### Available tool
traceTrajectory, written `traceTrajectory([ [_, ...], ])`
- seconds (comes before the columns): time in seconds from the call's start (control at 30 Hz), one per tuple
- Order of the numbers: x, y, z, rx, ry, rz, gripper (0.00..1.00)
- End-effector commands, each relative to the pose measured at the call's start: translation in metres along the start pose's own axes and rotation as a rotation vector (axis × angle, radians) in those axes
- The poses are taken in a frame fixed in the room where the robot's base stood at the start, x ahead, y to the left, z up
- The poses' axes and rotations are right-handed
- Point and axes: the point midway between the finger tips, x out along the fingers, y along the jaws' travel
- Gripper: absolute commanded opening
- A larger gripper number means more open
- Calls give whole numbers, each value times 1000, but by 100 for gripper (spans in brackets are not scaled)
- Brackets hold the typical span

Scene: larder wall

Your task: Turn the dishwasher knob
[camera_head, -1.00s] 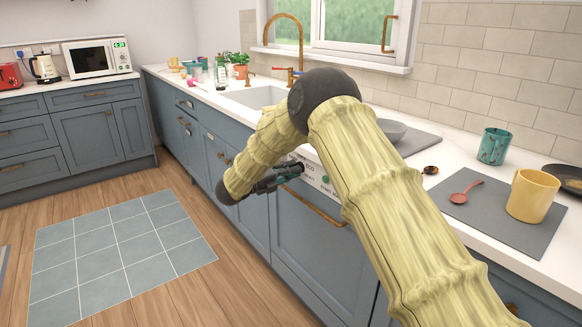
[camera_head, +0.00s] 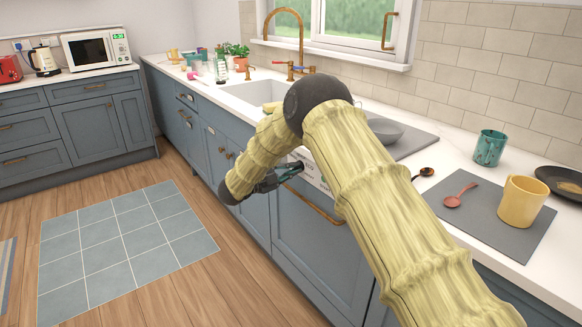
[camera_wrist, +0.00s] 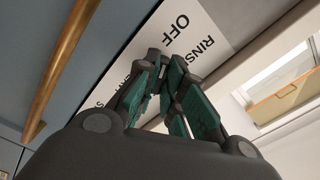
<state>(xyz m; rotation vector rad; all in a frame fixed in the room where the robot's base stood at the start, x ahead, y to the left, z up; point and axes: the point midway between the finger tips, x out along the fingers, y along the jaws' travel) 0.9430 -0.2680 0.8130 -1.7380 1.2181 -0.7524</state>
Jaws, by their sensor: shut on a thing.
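The dishwasher (camera_head: 315,245) is the blue-fronted unit under the counter, with a white control panel (camera_head: 308,158) at its top edge. In the wrist view the panel (camera_wrist: 200,22) carries the words "OFF" and "RINSE", seen tilted. My gripper (camera_head: 297,170) is at this panel, its tips against or very near it. In the wrist view its green-padded fingers (camera_wrist: 165,62) are drawn together at the panel, closed on the knob, which they hide. I cannot read the knob's setting.
A brass bar handle (camera_head: 315,204) runs below the panel; it also shows in the wrist view (camera_wrist: 62,65). The counter above holds a grey bowl (camera_head: 385,131), a yellow mug (camera_head: 521,202) and a teal mug (camera_head: 489,148). The floor at left is clear around a tiled mat (camera_head: 125,250).

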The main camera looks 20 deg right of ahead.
Motion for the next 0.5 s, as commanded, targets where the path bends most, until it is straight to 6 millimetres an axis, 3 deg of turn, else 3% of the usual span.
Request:
traceTrajectory([
  [0.5, -1, 1, 1, -77, -2, 0, 0],
])
